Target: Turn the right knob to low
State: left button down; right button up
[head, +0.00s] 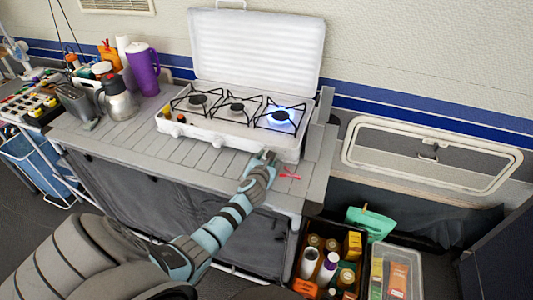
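A white three-burner camping stove (228,128) with its lid raised stands on the slatted grey counter. The right burner (281,116) has a blue flame; the middle and left burners show no flame. The right knob is hidden behind my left gripper (265,156), which is at the right end of the stove's front. Whether it touches the knob, and whether its fingers are open or shut, I cannot tell. My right gripper is not in view.
A small red object (289,174) lies on the counter just right of my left gripper. A purple jug (143,69) and a steel kettle (117,98) stand left of the stove. A black crate of bottles (309,247) is below right.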

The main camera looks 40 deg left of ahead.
pick_arm(q)
jog(key=n+p, duration=0.1)
jog(key=n+h+p, duration=0.1)
jog(key=p, duration=0.1)
jog(key=shift+s+a+r+n+h, duration=0.1)
jog(key=shift+a+r+n+h, duration=0.1)
jog(key=shift+r+n+h, duration=0.1)
jog(key=n+h+p, duration=0.1)
jog(key=n+t+p, duration=0.1)
jog(key=shift+a+f+h+p, duration=0.2)
jog(key=shift+h+p, duration=0.1)
jog(key=shift+h, duration=0.1)
jog(key=shift+n, duration=0.5)
jog(key=shift+a+f+n+t+h, duration=0.15)
jog(key=shift+n+t+h, duration=0.15)
jog(key=shift+n+h, duration=0.15)
jog(key=shift+n+t+h+b, duration=0.45)
jog(key=shift+n+b, duration=0.25)
jog(key=shift+n, duration=0.25)
jog(key=c, duration=1.6)
grip_release()
jog(key=shift+s, duration=0.1)
